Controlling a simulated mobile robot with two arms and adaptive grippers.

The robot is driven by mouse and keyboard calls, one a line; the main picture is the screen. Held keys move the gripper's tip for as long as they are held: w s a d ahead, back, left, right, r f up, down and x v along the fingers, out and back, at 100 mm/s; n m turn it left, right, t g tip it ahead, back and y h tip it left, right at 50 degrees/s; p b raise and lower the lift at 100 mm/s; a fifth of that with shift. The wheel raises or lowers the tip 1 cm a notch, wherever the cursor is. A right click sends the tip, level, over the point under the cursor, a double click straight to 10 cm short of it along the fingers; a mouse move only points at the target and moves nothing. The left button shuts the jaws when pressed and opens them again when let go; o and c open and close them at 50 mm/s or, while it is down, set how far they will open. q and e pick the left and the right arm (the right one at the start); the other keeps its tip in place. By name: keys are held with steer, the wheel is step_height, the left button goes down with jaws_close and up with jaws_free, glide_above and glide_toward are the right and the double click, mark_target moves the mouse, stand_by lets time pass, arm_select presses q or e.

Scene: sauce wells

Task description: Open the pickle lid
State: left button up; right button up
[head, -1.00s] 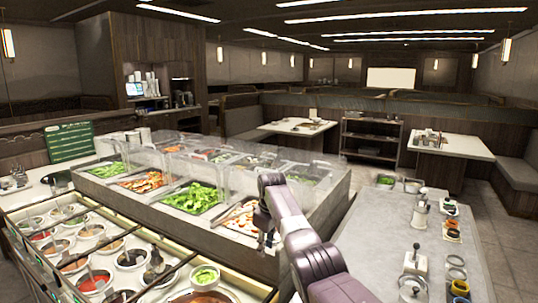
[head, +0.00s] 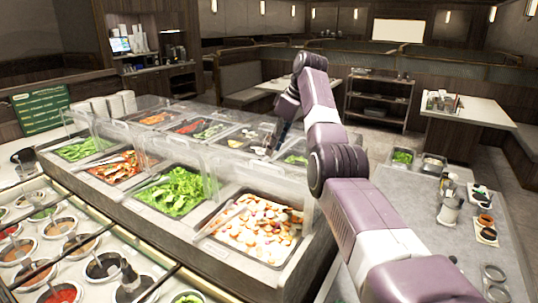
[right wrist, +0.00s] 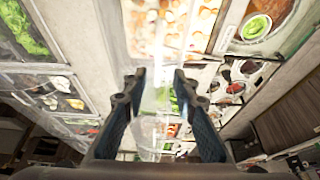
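Clear lids stand over the food pans on the salad bar, one over the lettuce pan (head: 172,193). I cannot tell for certain which lid is the pickle lid. My right gripper (head: 277,137) is over the far right part of the bar, small and partly hidden by my arm. In the right wrist view its two dark fingers (right wrist: 158,78) are apart, with a blurred clear panel between and behind them. I cannot tell whether they touch it. My left gripper is not in view.
A pan of chopped pale and orange food (head: 260,228) lies at the near right of the bar. Sauce wells (head: 62,226) fill the front left. A grey counter (head: 440,245) with jars stands on the right. Clear guards rise along the bar.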

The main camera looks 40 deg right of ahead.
mark_target(270, 182)
steer(key=p+x, duration=0.1)
steer(key=x, duration=0.3)
steer(key=shift+w, duration=0.1)
steer(key=shift+w+d+f+p, duration=0.15)
steer(key=shift+w+f+p, duration=0.25)
steer(key=shift+f, duration=0.45)
steer(key=shift+s, duration=0.1)
steer(key=shift+c, duration=0.7)
jaws_close()
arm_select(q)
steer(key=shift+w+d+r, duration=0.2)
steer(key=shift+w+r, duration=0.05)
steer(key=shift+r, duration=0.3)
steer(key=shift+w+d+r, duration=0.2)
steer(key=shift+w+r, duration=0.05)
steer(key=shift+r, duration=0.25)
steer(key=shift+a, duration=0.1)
